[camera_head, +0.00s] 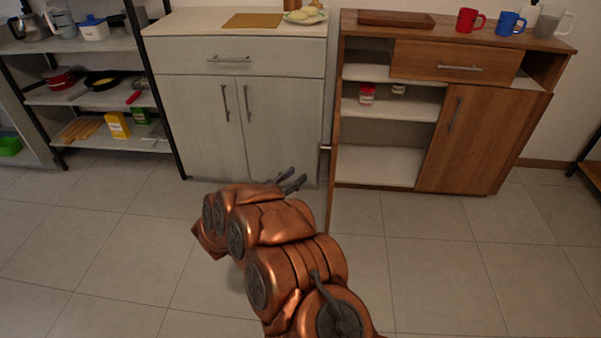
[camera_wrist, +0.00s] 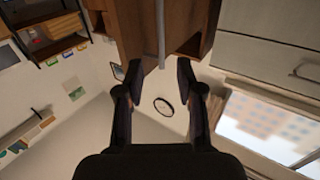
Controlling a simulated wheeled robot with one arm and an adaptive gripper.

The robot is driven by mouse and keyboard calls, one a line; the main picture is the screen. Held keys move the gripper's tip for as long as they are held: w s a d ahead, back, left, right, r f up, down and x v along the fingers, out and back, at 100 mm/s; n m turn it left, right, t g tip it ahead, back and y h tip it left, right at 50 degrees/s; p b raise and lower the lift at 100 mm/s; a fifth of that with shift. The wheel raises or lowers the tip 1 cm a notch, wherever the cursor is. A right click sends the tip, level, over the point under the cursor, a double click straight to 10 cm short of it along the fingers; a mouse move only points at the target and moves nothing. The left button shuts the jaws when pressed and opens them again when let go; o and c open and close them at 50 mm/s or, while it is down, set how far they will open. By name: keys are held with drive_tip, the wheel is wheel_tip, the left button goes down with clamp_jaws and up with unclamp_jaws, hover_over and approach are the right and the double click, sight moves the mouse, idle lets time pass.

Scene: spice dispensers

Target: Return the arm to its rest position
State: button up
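My arm is copper-coloured and reaches forward from the bottom of the head view. My gripper (camera_head: 291,180) is in front of the lower part of the white cabinet (camera_head: 196,110), just left of the wooden cabinet's open door (camera_head: 333,185), seen nearly edge-on. In the wrist view my gripper (camera_wrist: 157,72) has its two dark fingers spread apart with nothing between them. A brown wooden panel with a grey bar handle (camera_wrist: 160,35) shows beyond the fingertips. I cannot tell whether the gripper touches anything.
The wooden cabinet (camera_head: 480,140) has open shelves holding a red-lidded jar (camera_head: 366,93) and another small container (camera_head: 398,89). Red (camera_head: 468,20) and blue (camera_head: 508,23) mugs stand on top. A metal shelf rack (camera_head: 85,45) stands at left. The tiled floor (camera_head: 110,240) is clear.

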sight(318, 160)
idle(0.4)
drive_tip(key=x, duration=1.2)
drive_tip(key=shift+s, duration=0.1)
drive_tip(key=shift+a, duration=0.1)
